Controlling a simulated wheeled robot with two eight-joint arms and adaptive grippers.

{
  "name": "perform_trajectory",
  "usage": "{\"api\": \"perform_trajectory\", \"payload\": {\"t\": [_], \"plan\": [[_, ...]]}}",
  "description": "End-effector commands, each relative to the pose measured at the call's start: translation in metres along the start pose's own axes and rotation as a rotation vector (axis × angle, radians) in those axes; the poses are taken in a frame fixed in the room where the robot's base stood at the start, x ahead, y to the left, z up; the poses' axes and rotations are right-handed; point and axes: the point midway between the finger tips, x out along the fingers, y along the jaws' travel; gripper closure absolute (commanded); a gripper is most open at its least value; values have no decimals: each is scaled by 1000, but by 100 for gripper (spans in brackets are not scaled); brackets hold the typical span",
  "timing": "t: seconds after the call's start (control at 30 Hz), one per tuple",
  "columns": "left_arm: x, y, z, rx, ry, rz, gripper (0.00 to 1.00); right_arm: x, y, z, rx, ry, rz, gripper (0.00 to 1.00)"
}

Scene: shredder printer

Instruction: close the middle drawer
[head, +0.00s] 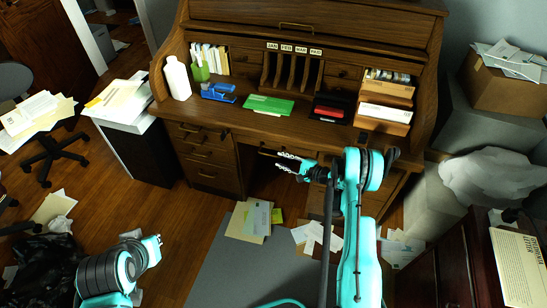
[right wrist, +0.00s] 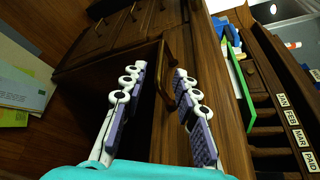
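The wooden roll-top desk has a middle drawer (head: 246,143) above its knee space, below the writing surface. Its curved brass handle (right wrist: 180,82) shows in the right wrist view, with the drawer front (right wrist: 215,105) beside it. How far the drawer stands out is hard to tell. Nothing is held.
The left drawer stack (head: 205,160) flanks the dark knee space. A green folder (head: 268,105), a blue stapler (head: 218,92) and a white bottle (head: 177,78) stand on the desktop. Papers (head: 318,236) litter the floor. A dark cabinet (head: 440,265) stands close on the right.

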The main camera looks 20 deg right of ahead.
Motion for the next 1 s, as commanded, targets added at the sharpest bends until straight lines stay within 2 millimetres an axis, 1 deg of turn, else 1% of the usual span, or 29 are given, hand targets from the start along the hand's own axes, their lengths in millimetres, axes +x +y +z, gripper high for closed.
{"api": "perform_trajectory", "payload": {"t": [0.03,0.1,0.2,0.3,0.87,0.97,1.0], "plan": [[0,0,0,0,0,0,100,-11,0,-1,1,2,-2,70],[0,0,0,0,0,0,100,-22,0,0,1,1,-1,70],[0,0,0,0,0,0,100,-34,0,0,1,1,-1,70],[0,0,0,0,0,0,100,-40,0,0,1,-1,0,70],[0,0,0,0,0,0,100,-42,0,1,-1,-1,1,70],[0,0,0,0,0,0,100,-40,-8,6,-20,5,18,70],[0,0,0,0,0,0,100,-38,-14,11,-36,10,31,70]]}}
